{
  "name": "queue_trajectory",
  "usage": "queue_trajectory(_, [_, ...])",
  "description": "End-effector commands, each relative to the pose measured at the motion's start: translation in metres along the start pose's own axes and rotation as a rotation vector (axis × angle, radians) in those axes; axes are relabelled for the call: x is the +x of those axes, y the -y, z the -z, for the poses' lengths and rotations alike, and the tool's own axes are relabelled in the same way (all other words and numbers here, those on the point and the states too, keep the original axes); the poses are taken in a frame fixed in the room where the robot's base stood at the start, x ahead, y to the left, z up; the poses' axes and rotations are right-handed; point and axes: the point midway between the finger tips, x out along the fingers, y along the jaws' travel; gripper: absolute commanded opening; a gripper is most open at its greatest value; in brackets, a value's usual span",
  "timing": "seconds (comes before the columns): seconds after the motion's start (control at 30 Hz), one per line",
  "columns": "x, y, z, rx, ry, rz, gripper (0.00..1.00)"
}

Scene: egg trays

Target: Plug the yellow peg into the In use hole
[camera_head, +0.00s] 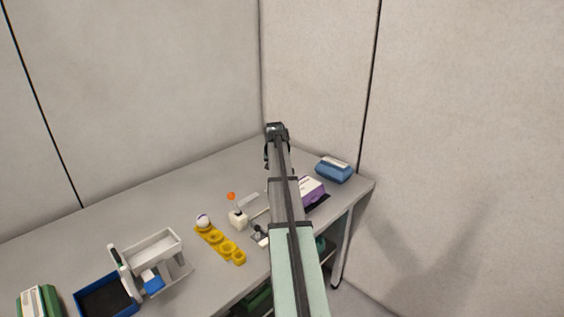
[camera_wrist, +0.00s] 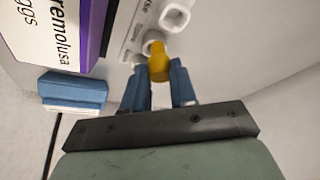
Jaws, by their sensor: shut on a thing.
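In the wrist view, my gripper (camera_wrist: 158,82) has its two blue fingers on either side of the yellow peg (camera_wrist: 158,62) and is shut on it. The peg's far end is right by a round white socket (camera_wrist: 152,38) on a pale panel (camera_wrist: 132,32). I cannot tell whether the peg's tip is in the socket or only in front of it. A second white socket (camera_wrist: 174,17) lies beyond. Printing ending in "se" shows beside the sockets; the rest is cut off. In the head view, my arm hides the peg and fingers.
A purple and white box (camera_wrist: 45,30) is close left of the panel in the wrist view, with a blue object (camera_wrist: 72,90) nearby. In the head view, a yellow tray (camera_head: 217,240), white rack (camera_head: 153,247) and blue tray (camera_head: 105,297) are to the left. The back table is clear.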

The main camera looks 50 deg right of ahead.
Motion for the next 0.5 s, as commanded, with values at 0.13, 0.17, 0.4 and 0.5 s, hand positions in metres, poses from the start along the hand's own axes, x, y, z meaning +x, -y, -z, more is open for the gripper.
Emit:
queue_trajectory(0.13, [-0.003, 0.011, -0.006, -0.150, -0.001, 0.063, 0.00])
queue_trajectory(0.17, [-0.003, 0.013, -0.006, -0.184, -0.001, 0.078, 0.00])
queue_trajectory(0.4, [-0.005, 0.023, -0.005, -0.416, -0.001, 0.174, 0.00])
queue_trajectory(0.5, [-0.005, 0.023, -0.005, -0.476, -0.001, 0.198, 0.00])
